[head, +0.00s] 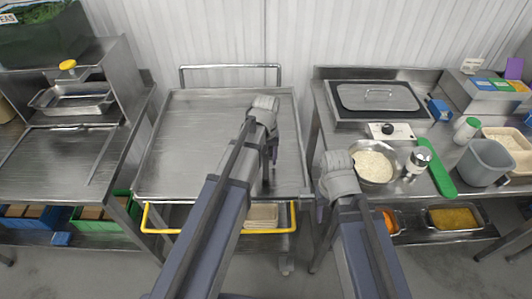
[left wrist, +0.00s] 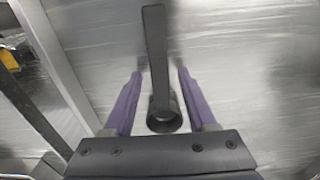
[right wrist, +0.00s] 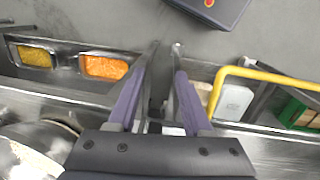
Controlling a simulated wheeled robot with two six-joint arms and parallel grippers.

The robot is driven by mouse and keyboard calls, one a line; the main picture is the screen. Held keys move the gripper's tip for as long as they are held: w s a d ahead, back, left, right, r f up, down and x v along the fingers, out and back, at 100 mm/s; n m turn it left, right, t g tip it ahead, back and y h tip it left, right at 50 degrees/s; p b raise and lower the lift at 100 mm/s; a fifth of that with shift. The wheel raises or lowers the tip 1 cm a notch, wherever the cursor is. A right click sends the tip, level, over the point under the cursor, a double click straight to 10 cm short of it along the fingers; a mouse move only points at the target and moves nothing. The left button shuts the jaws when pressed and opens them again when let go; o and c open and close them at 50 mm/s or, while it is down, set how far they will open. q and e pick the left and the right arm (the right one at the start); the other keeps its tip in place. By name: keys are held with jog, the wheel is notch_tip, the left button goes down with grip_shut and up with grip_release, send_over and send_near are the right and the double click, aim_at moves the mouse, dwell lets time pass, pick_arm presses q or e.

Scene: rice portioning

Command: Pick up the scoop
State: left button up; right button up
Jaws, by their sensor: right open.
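In the left wrist view, a dark grey tool that looks like the scoop (left wrist: 156,50) shows between my left fingers. It has a long flat bar and a round hollow end close to the palm. My left gripper (left wrist: 161,70) is open, with a gap on each side of the bar. In the head view my left gripper (head: 271,150) is over the right part of the steel cart top, and its arm hides much around it. My right gripper (head: 322,200) is open and empty by the front left edge of the right table; it also shows in the right wrist view (right wrist: 165,55).
The steel cart (head: 190,130) has a bare top and a yellow front rail. On the right table, a bowl of rice (head: 374,165), a shaker (head: 417,162), a green strip (head: 440,175) and a grey bin (head: 483,162) stand close together.

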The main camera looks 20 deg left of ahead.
pick_arm(q)
grip_shut()
jog(key=shift+r, duration=0.2)
dwell(0.5)
notch_tip(320, 180, up, 10)
jog(key=p, duration=1)
notch_tip(320, 180, up, 6)
jog(key=p, duration=0.6)
send_over(266, 161)
jog(key=shift+f, duration=0.2)
jog(key=shift+f, duration=0.1)
